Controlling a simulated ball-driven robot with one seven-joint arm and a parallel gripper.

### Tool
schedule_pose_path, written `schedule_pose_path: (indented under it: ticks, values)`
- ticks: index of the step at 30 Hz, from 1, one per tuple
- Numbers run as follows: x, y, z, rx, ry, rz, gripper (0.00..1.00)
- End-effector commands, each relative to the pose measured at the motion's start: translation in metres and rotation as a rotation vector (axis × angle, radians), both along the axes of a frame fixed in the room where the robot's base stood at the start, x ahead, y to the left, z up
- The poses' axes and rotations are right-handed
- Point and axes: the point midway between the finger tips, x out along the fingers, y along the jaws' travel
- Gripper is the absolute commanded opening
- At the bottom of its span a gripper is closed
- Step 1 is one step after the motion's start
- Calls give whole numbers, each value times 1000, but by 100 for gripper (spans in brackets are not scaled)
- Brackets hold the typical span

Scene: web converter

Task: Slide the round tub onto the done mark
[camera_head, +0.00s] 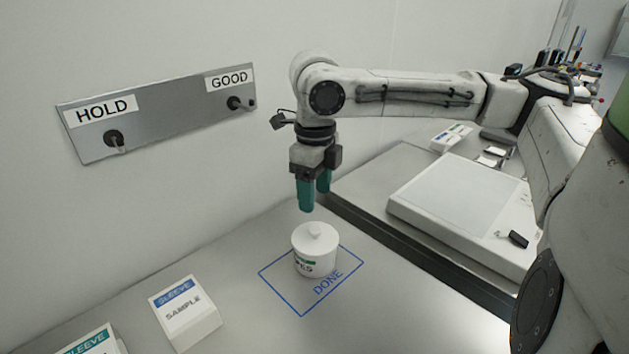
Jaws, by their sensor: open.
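The round white tub (315,254) with a knobbed lid and a green label stands upright on the grey table. It is inside the blue outlined done mark (302,315), towards its back part, and hides some of the outline's far side. My gripper (314,205) hangs above the tub, pointing down with green fingers. The fingers are open and empty, and look apart from the lid.
A white sample sleeve box (185,312) stands left of the mark, with another sleeve box (93,341) at the bottom left. A wall panel (160,110) has HOLD and GOOD pegs. A flat white device (462,205) lies at right. The table's front right is clear.

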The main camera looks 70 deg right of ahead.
Motion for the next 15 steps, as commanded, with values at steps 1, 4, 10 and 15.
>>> schedule_pose_path:
  ticks: [1,4,10,15]
  values:
    - [-1,0,-9,2,2,0,60]
    - [0,1,-27,2,2,-1,60]
    - [0,1,-60,1,1,0,60]
    - [0,1,-80,2,1,0,60]
